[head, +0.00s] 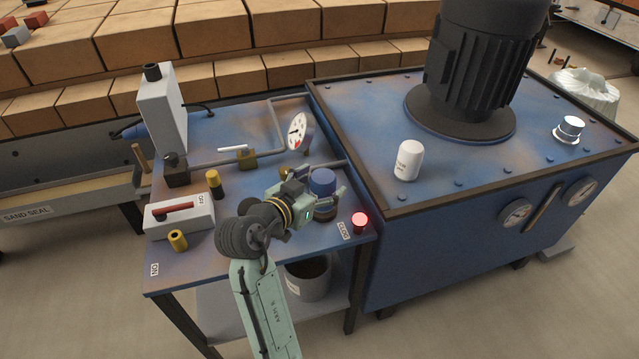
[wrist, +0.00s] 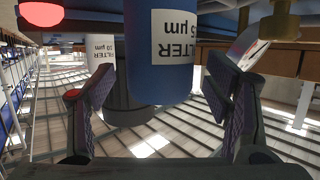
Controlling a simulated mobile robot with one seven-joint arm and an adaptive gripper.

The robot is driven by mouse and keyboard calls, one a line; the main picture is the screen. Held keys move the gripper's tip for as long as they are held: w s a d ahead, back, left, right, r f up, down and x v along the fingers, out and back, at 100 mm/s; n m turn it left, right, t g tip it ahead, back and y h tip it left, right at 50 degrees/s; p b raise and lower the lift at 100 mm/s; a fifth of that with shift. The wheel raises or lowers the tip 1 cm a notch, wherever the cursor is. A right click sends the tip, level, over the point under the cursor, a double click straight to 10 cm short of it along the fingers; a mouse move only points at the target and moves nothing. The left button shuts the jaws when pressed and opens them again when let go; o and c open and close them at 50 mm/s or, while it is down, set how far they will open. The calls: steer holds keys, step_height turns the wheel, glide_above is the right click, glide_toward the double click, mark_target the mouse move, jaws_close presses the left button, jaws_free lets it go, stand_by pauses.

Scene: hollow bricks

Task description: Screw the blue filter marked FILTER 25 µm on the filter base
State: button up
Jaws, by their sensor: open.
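The blue filter (head: 322,182) stands upright near the front right of the blue bench. In the wrist view, which is upside down, the blue filter (wrist: 160,70) shows a white label with part of the word FILTER and "5 µm". My gripper (head: 324,194) is at the filter, with a finger on either side. In the wrist view my gripper (wrist: 160,88) is open, with gaps between both fingers and the filter. A dark part (head: 326,213), perhaps the filter base, shows under the filter. The joint is mostly hidden, so I cannot tell how they are joined.
A white filter (head: 408,160) stands on the blue tank to the right, below a large black motor (head: 478,60). A lit red button (head: 360,220) is close to my gripper's right. A gauge (head: 299,132) and pipes stand behind it. A switch box (head: 180,216) is on the left.

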steer(key=shift+s, duration=0.1)
steer(key=v, duration=1.2)
